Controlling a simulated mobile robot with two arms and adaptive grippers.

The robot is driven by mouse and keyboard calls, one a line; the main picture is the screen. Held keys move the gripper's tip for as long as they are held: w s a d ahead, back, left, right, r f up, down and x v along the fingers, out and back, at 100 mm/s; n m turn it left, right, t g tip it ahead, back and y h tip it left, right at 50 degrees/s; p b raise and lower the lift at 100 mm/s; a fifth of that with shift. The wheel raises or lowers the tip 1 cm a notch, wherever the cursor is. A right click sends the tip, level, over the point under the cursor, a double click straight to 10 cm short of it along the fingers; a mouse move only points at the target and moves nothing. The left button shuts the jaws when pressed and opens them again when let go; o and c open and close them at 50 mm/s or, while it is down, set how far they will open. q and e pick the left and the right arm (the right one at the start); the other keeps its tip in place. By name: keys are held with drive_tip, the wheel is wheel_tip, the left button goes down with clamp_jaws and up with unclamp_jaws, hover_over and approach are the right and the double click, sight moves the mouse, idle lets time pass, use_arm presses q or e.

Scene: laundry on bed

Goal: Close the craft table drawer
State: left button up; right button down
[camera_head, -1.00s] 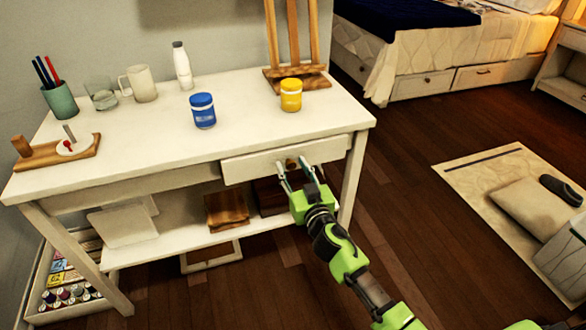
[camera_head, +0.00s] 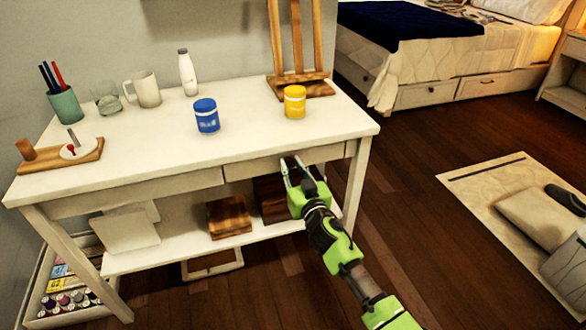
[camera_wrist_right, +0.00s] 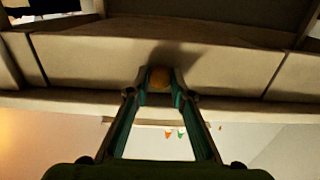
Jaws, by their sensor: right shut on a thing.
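The white craft table (camera_head: 150,125) stands against the wall in the head view. Its drawer front (camera_head: 250,168) sits flush with the table's apron, under the right part of the top. In the right wrist view the drawer front (camera_wrist_right: 95,62) spans between two narrow seams, with a round wooden knob (camera_wrist_right: 159,80) at its middle. My right gripper (camera_head: 291,166) is at the drawer front. In the wrist view its fingers (camera_wrist_right: 160,76) are on either side of the knob, shut on it. My left gripper is not in view.
On the tabletop stand a blue jar (camera_head: 206,116), a yellow jar (camera_head: 295,102), a white bottle (camera_head: 187,73), a mug (camera_head: 145,89) and an easel (camera_head: 303,80). Wooden boxes (camera_head: 229,217) lie on the lower shelf.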

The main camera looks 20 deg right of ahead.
drive_tip(key=c, duration=2)
unclamp_jaws()
drive_tip(key=shift+w+r, duration=0.1)
drive_tip(key=shift+r, duration=0.1)
drive_tip(key=shift+o, duration=1.1)
drive_tip(key=shift+w+f, duration=0.2)
drive_tip(key=shift+s, duration=0.1)
drive_tip(key=s, duration=1.2)
drive_tip(key=shift+d, duration=0.2)
